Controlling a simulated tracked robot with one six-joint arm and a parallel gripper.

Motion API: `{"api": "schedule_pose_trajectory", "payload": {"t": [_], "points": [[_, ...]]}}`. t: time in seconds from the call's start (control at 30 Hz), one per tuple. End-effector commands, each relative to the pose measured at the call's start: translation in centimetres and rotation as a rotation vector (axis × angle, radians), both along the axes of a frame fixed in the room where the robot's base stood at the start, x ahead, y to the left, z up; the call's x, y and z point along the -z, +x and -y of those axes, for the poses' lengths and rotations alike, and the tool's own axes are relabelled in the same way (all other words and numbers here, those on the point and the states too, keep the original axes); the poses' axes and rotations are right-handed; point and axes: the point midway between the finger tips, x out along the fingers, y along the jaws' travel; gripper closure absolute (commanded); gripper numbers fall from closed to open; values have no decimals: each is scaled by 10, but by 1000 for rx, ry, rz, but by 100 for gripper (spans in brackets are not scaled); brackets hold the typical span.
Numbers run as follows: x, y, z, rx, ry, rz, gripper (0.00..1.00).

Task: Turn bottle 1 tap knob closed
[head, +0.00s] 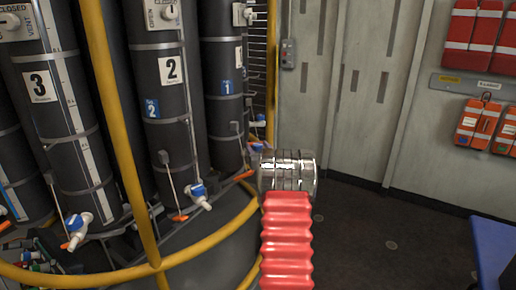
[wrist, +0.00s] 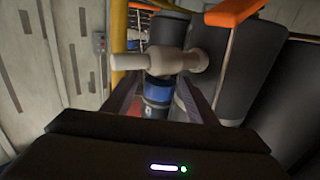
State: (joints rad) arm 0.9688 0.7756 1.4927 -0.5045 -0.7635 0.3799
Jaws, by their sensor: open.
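Bottle 1 (head: 222,85) is a dark upright cylinder with a white and a blue number label. Its tap, low on its right side in the head view, is largely hidden by my wrist. In the wrist view a pale tap body (wrist: 185,61) runs across the upper middle. A blue part, apparently the tap knob (wrist: 158,90), sits just below it. My gripper (wrist: 160,98) is open, with one dark finger on either side of the blue part. I cannot tell whether the fingers touch it. In the head view my fingers are hidden.
Bottle 2 (head: 172,85) and bottle 3 (head: 55,110) stand to the left, each with a blue and white tap. A yellow frame rail (head: 205,250) curves below them. An orange lever end (wrist: 235,12) is close above the tap in the wrist view. Open floor (head: 375,230) lies right.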

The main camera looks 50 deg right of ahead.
Motion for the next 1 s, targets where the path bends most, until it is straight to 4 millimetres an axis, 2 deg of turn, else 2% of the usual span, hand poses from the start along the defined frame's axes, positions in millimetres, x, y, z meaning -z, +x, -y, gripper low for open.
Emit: {"api": "schedule_pose_trajectory", "payload": {"t": [0.17,0.73,1.0], "points": [[0,0,0,0,0,0,48],[0,0,0,0,-1,-1,88],[0,0,0,7,0,0,89]]}}
